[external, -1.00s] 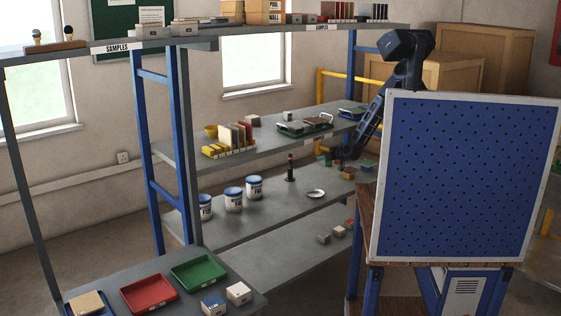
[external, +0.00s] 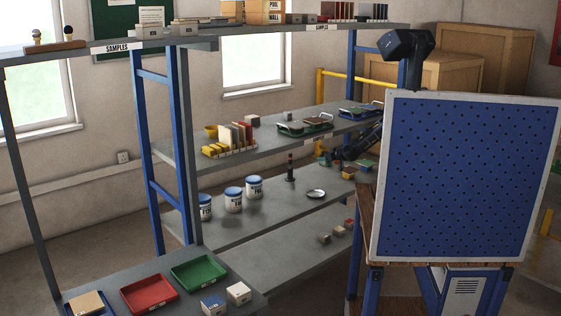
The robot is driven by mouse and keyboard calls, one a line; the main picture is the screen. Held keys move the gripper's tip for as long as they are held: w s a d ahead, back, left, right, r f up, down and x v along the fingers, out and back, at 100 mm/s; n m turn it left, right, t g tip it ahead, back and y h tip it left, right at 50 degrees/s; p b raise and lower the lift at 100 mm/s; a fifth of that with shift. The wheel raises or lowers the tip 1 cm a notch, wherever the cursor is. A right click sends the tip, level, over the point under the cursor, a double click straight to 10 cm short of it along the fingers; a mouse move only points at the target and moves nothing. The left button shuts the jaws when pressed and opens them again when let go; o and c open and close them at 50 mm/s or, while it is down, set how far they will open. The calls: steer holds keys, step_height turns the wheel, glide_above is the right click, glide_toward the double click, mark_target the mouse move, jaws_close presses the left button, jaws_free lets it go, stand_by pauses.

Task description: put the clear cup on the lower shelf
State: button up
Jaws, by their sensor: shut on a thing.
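My dark arm reaches in from behind the blue perforated board, and my gripper (external: 338,154) is low at the right part of the rack, just above the shelf with the paint cans (external: 262,215). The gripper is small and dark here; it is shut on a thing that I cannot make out. I cannot pick out the outline of a clear cup anywhere. Small coloured blocks (external: 349,172) lie close under and beside the gripper. A lower board (external: 285,250) below the paint-can shelf carries a few small blocks at its right end.
Several white cans (external: 233,199), a dark upright bottle (external: 290,168) and a shallow round dish (external: 316,194) stand on the can shelf. Tile trays (external: 304,127) sit on the shelf above. The blue board (external: 460,180) hides much of my arm. Bare shelf lies between the bottle and dish.

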steer(key=a+f+n+g, duration=0.1)
steer(key=a, duration=0.3)
steer(key=w+a+f+n+y, duration=0.1)
steer(key=a, duration=0.3)
steer(key=a+f+g+y, duration=0.1)
steer(key=a+f, duration=0.1)
steer(key=a, duration=0.2)
steer(key=shift+w+a+f+n+g, duration=0.1)
steer(key=shift+w+a+n+g, duration=0.1)
steer(key=shift+w+n+g, duration=0.15)
steer(key=shift+f, duration=2)
steer(key=shift+f, duration=0.1)
steer(key=o, duration=1.1)
